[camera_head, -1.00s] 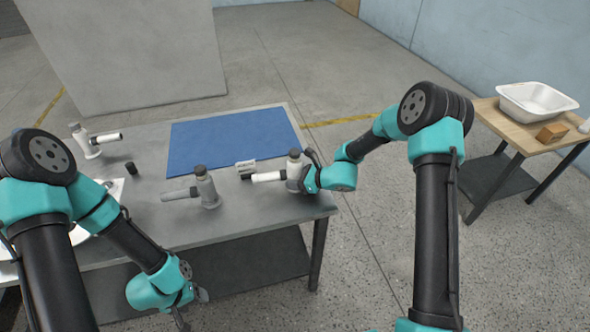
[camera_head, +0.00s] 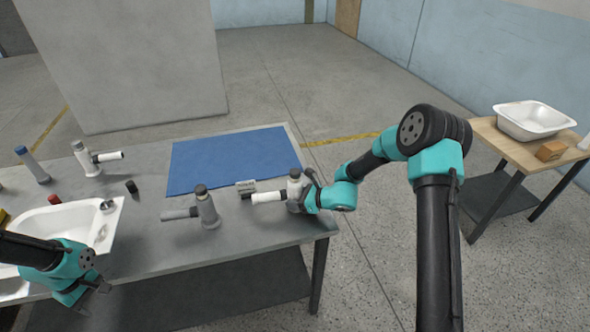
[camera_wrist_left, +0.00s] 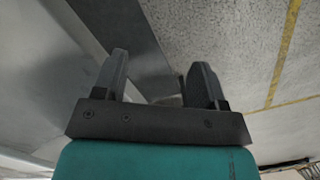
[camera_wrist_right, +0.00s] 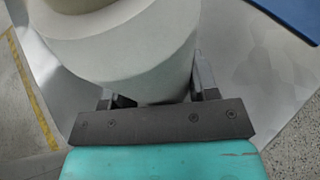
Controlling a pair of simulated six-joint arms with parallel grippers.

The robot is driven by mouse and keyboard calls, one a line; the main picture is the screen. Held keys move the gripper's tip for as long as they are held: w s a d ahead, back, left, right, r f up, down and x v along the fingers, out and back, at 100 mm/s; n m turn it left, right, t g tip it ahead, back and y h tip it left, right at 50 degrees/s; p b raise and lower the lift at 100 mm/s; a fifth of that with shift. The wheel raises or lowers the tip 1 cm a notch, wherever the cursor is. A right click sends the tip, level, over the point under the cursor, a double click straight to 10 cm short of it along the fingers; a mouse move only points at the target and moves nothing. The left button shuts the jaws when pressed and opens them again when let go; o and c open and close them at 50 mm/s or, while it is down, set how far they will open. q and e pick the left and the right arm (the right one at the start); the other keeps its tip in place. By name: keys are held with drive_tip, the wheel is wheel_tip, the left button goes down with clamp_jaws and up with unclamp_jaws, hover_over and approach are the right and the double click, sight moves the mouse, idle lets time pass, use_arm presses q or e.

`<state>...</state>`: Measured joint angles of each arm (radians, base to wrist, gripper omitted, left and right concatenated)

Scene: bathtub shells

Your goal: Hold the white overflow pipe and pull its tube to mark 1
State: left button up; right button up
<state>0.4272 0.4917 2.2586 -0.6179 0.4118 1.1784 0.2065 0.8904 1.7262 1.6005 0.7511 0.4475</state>
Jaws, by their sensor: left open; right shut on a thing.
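A white overflow pipe (camera_head: 294,184) with a dark cap stands upright near the right end of the grey table. Its white side tube (camera_head: 269,197) points left, with a dark piece at its end. My right gripper (camera_head: 306,190) is shut on the pipe's body from the right. In the right wrist view the pale round body (camera_wrist_right: 150,55) fills the space between the fingers (camera_wrist_right: 155,90). My left gripper (camera_head: 95,297) is open and empty, in front of the table's near left edge. Its two spread fingers show in the left wrist view (camera_wrist_left: 160,85). I cannot read any marks on the tube.
A grey pipe (camera_head: 205,206) stands left of the held one, and another white pipe (camera_head: 84,158) stands further back. A blue mat (camera_head: 230,160) lies behind. A white basin (camera_head: 60,228) is at left.

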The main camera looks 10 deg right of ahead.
use_arm(q)
drive_tip(key=w+a+r+n+y, duration=0.1)
drive_tip(key=a+r+n+y, duration=0.35)
drive_tip(key=a+r, duration=1.55)
drive_tip(key=w+d+r+m+t, duration=0.1)
drive_tip(key=w+d+m, duration=0.5)
drive_tip(key=w+d, duration=0.45)
drive_tip(key=w+d+r+m+h, duration=0.15)
drive_tip(key=w+d+m, duration=0.45)
drive_tip(key=d, duration=0.8)
drive_tip(key=w+d+r+m+t, duration=0.1)
drive_tip(key=w+d+m, duration=0.4)
drive_tip(key=w+d, duration=0.6)
drive_tip(key=s+d+r+m+h, duration=0.1)
drive_tip(key=d+m, duration=0.6)
drive_tip(key=d, duration=1.5)
drive_tip(key=s+d+r+m+g, duration=0.1)
drive_tip(key=s+d+m, duration=0.3)
drive_tip(key=d, duration=1.8)
drive_tip(key=r+m, duration=0.1)
drive_tip(key=m, duration=0.3)
drive_tip(key=shift+s+d+h, duration=0.15)
drive_tip(key=shift+d+h, duration=0.25)
